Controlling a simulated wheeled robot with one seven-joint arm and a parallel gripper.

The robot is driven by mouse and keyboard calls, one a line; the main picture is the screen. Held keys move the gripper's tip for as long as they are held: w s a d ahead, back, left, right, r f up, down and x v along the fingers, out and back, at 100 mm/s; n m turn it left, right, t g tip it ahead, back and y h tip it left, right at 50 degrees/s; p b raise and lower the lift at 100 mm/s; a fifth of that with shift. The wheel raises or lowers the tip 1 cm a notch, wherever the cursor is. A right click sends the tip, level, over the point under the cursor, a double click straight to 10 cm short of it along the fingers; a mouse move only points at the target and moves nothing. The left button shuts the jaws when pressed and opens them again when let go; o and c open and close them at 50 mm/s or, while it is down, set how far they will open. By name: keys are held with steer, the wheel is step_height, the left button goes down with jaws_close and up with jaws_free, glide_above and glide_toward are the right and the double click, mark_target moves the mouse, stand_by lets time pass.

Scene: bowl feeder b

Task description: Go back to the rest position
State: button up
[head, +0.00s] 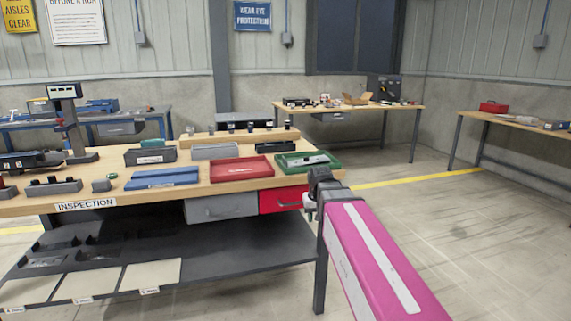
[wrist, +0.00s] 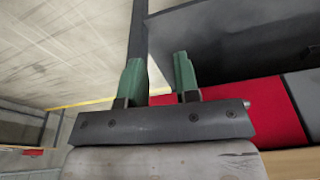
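My gripper (wrist: 158,78) shows in the wrist view with two green fingertips set apart and nothing between them. In the head view my gripper (head: 318,180) is small and dark, at the end of my pink arm, beside the right front corner of the inspection bench (head: 110,203). Its fingers are hard to make out there. The red drawer (head: 283,199) under the bench top is just left of it and also shows in the wrist view (wrist: 268,112).
A green tray (head: 306,161), a red tray (head: 242,169) and a blue tray (head: 162,178) lie on the bench. A lower shelf (head: 190,262) runs beneath. Open floor (head: 480,230) lies to the right, before another table (head: 520,121).

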steer(key=s+d+f, duration=0.2)
steer(key=s+f, duration=0.1)
steer(key=f, duration=0.3)
steer(key=s+d+f+m+g, duration=0.1)
steer(key=s+d+f, duration=0.2)
steer(key=f, duration=0.4)
steer(key=s+d+f+g, duration=0.1)
steer(key=s+d+f, duration=0.2)
steer(key=s+f, duration=0.2)
steer(key=shift+s+f+m, duration=0.25)
steer(key=shift+f+m, duration=0.05)
steer(key=shift+f, duration=0.5)
